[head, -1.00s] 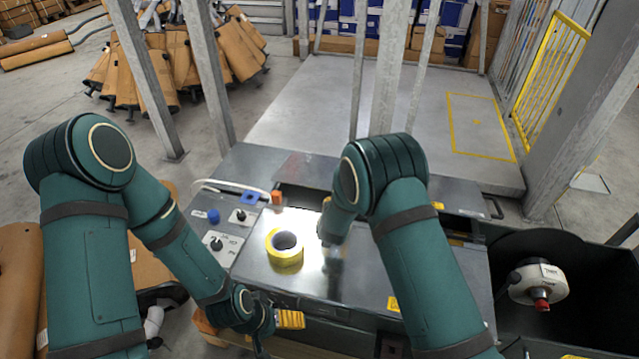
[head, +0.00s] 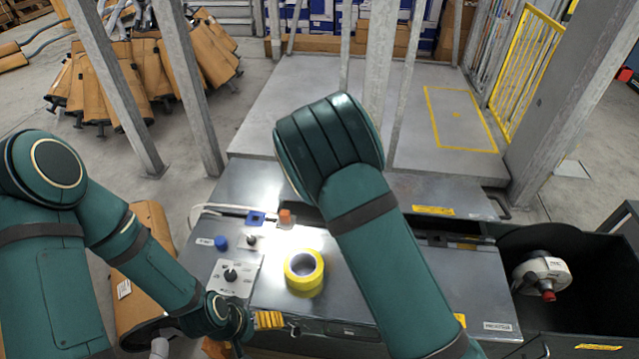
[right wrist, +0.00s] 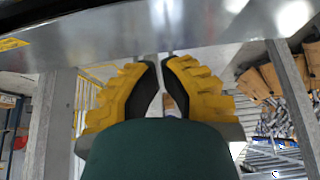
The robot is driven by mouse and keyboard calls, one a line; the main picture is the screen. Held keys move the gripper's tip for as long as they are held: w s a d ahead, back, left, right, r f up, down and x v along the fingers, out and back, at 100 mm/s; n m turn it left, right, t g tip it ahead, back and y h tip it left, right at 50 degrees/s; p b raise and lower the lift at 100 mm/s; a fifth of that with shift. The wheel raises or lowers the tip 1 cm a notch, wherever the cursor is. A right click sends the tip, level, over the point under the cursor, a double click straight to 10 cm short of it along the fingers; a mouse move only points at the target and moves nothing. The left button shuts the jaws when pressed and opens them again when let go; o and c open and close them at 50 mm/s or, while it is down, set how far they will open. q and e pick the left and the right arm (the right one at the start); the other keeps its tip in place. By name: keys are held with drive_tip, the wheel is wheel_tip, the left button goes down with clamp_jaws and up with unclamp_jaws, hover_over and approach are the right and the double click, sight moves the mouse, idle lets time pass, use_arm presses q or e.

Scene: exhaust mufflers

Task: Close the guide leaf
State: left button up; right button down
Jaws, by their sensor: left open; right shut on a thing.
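The grey metal panel (head: 405,190) with a yellow label and a dark handle at its right end lies across the back of the machine; I take it as the guide leaf. In the right wrist view its face (right wrist: 110,52) with a yellow label fills the top. My right gripper (right wrist: 160,72) has its yellow fingers nearly together at the panel's edge, on a small grey piece, mostly hidden. In the head view my right arm hides that gripper. My left gripper (head: 272,321) is open and empty by the machine's front left corner.
A dark bin (head: 590,245) with a white device (head: 541,273) is at the right. Upright steel posts (head: 189,90) stand behind the machine.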

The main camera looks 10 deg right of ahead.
drive_tip(key=b+x, duration=0.1)
drive_tip(key=x, duration=0.7)
drive_tip(key=shift+d+f, duration=0.1)
drive_tip(key=shift+f, duration=0.2)
wheel_tip(320, 180, down, 2)
drive_tip(key=shift+s+f+b, duration=0.1)
drive_tip(key=shift+f+b, duration=0.1)
drive_tip(key=shift+b, duration=0.15)
drive_tip(key=shift+s+f, duration=0.25)
drive_tip(key=shift+f, duration=0.55)
drive_tip(key=f+b, duration=0.2)
drive_tip(key=f, duration=0.1)
drive_tip(key=s+f+b, duration=0.1)
drive_tip(key=shift+s+a+f, duration=0.1)
drive_tip(key=shift+a+f, duration=0.2)
drive_tip(key=shift+a, duration=0.05)
